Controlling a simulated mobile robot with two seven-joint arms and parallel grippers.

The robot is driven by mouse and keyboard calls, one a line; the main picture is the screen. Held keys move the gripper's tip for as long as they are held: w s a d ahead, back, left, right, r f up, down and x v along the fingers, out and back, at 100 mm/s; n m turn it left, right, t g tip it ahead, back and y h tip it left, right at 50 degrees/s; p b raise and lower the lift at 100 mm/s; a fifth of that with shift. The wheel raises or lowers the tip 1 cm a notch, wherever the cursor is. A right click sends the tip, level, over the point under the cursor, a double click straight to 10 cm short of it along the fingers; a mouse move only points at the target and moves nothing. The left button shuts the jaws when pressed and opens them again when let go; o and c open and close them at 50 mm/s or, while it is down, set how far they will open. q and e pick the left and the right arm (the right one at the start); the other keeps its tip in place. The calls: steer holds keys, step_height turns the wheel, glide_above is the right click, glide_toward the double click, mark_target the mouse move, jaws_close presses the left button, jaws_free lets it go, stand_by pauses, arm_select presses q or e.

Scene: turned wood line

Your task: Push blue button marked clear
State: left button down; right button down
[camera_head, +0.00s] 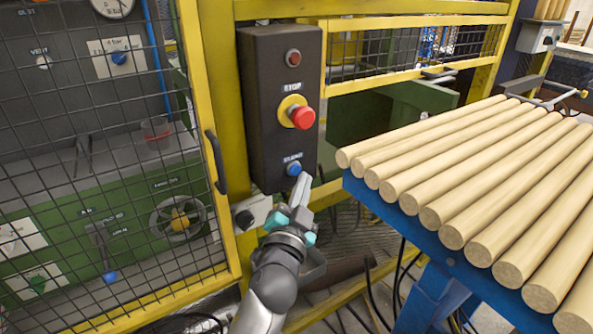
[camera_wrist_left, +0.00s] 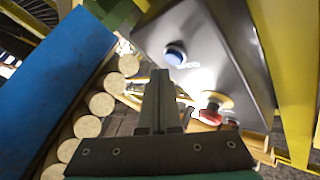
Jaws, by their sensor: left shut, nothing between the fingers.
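The blue button (camera_head: 293,169) is low on the front of a dark control box (camera_head: 262,110); the label above it is too small to read. It also shows in the left wrist view (camera_wrist_left: 175,55), just beyond and to the right of my fingertips. My left gripper (camera_head: 304,178) is shut and empty, its tips just below and right of the blue button in the head view. In the left wrist view the closed fingers (camera_wrist_left: 160,76) appear apart from the button. My right gripper is not in view.
A red stop button (camera_head: 302,117) on a yellow collar sits above the blue one, with a dark red round button (camera_head: 293,58) at the top. Wooden rods (camera_head: 470,180) lie on a blue stand (camera_head: 400,220) to the right. A yellow mesh guard door (camera_head: 110,160) stands left.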

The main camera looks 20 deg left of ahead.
arm_select(q)
steer(key=shift+s+d+f+b, duration=0.1)
steer(key=shift+s+d+b, duration=0.15)
steer(key=shift+s+d, duration=0.7)
steer(key=shift+s+d+b, duration=0.25)
steer(key=shift+s+d, duration=0.4)
steer(key=shift+d, duration=0.5)
